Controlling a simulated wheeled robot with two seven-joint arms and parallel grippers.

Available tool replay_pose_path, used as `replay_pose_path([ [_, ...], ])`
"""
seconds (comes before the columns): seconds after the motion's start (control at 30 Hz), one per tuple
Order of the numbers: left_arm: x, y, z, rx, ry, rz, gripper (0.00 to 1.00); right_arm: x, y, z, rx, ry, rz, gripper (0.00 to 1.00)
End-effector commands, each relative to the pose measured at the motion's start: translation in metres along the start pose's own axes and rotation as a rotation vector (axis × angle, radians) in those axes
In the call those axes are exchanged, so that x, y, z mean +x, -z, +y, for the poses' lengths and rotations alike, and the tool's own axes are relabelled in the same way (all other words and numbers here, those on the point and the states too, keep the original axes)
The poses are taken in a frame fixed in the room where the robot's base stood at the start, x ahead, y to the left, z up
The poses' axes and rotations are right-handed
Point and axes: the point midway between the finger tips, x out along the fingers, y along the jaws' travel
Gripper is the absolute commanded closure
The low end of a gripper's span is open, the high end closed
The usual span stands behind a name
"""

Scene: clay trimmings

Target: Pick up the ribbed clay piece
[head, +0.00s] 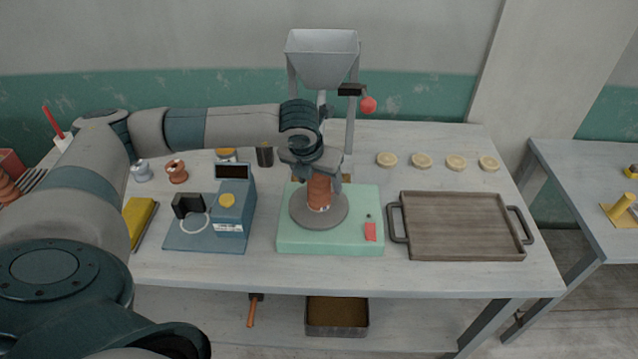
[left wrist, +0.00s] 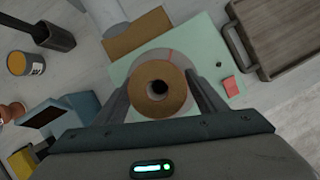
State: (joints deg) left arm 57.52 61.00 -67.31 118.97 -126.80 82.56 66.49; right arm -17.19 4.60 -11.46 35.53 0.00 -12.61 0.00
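A brown clay cylinder (head: 319,190), taken as the ribbed clay piece, stands upright on the round grey disc (head: 335,212) of a mint-green base (head: 300,243). In the left wrist view the clay piece (left wrist: 152,90) shows from above as a ring with a dark central hole. My left gripper (head: 319,180) points down over it from above. In the left wrist view its two fingers (left wrist: 158,88) are spread on either side of the piece, with gaps visible. The gripper hides the top of the piece in the head view. My right gripper is not in view.
A grey hopper (head: 322,65) on legs stands behind the base. A wooden tray (head: 463,228) with handles lies right, with several pale discs (head: 456,162) behind it. A blue device (head: 232,205) and a small copper-coloured pot (head: 176,171) stand left.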

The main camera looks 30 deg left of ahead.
Motion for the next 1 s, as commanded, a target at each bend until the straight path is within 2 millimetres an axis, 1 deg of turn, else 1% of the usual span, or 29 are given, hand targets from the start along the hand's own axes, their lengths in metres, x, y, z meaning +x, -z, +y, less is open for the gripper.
replay_pose_path([
  [0.03,0.000,0.000,0.000,0.000,0.000,0.000,0.48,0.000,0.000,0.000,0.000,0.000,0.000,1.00],
  [0.07,0.000,0.000,0.000,0.000,0.000,0.000,0.56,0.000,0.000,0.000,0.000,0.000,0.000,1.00],
  [0.1,0.000,0.000,0.000,0.000,0.000,0.000,0.65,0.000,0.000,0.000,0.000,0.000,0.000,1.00],
  [0.17,0.000,0.000,0.000,0.000,0.000,0.000,0.80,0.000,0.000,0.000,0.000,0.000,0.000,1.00],
  [0.2,0.000,0.000,0.000,0.000,0.000,0.000,0.89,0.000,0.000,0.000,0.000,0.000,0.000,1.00],
  [0.27,-0.001,-0.001,0.000,-0.001,0.000,-0.003,1.00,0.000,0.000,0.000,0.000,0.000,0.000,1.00],
  [0.53,-0.002,-0.002,0.000,-0.001,0.001,-0.004,1.00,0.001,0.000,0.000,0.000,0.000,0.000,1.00],
  [0.67,-0.006,-0.005,0.000,-0.002,0.000,-0.006,1.00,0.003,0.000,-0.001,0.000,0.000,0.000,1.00],
  [0.77,-0.013,-0.007,0.000,-0.002,0.001,-0.007,1.00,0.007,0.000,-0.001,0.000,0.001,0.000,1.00],
  [0.87,-0.023,-0.012,0.000,-0.002,0.002,-0.009,1.00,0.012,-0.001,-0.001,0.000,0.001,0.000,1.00],
  [1.0,-0.044,-0.021,0.000,-0.003,0.002,-0.009,1.00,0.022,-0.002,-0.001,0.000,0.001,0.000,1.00],
])
